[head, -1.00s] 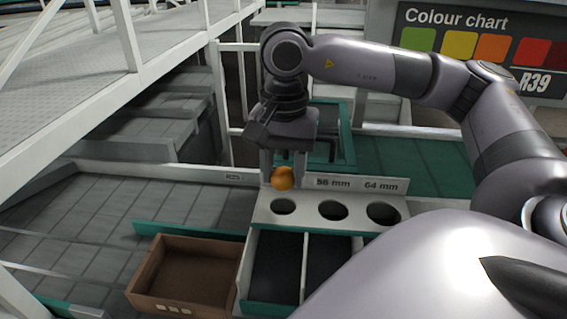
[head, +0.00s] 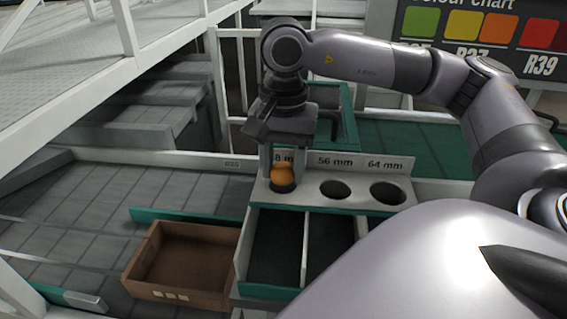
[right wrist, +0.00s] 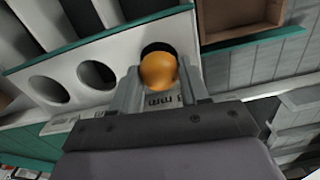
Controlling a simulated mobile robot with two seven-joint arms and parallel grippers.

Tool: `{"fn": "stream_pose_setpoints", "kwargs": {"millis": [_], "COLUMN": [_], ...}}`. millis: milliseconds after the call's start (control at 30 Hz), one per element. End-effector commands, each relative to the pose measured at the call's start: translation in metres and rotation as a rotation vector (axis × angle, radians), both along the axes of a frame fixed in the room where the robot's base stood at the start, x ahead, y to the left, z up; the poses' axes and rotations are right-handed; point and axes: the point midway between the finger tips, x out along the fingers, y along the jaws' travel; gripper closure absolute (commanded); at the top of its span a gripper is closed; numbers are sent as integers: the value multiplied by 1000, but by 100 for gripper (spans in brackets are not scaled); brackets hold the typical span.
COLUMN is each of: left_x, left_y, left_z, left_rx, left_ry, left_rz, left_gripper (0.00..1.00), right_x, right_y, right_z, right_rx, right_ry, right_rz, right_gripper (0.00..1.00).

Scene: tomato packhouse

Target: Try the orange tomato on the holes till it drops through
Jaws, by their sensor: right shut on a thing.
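The orange tomato (head: 282,174) is between the fingers of my right gripper (head: 281,171), which is shut on it. It sits right over the leftmost hole of the white sizing plate (head: 308,199) and hides part of that hole. In the right wrist view the tomato (right wrist: 159,72) overlaps the hole's dark opening; I cannot tell whether it touches the rim. The middle hole (head: 335,190), marked 56 mm, and the right hole (head: 388,193), marked 64 mm, are empty. The leftmost label is partly hidden by the gripper. My left gripper is not in view.
Dark bins (head: 276,246) with white dividers lie below the plate's front. A brown open box (head: 150,267) stands to their left and looks empty. A green-framed tray (head: 345,117) is behind the plate. A colour chart (head: 480,40) stands at the back right.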

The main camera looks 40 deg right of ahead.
Motion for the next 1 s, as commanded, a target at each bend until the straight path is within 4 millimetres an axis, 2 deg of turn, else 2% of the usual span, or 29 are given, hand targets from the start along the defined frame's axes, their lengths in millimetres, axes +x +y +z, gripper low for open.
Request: {"fn": "stream_pose_setpoints", "kwargs": {"millis": [200,233,300,1000], "left_x": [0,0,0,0], "left_y": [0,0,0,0], "left_z": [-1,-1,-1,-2], "left_rx": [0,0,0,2], "left_ry": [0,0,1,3], "left_rz": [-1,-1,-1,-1], "left_gripper": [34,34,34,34], "right_x": [0,0,0,0], "right_y": [0,0,0,0], "right_z": [0,0,0,0], "right_rx": [-1,-1,-1,-1], "right_ry": [1,1,1,1], "right_rz": [0,0,0,0], "right_gripper": [70,49,26,25]}}
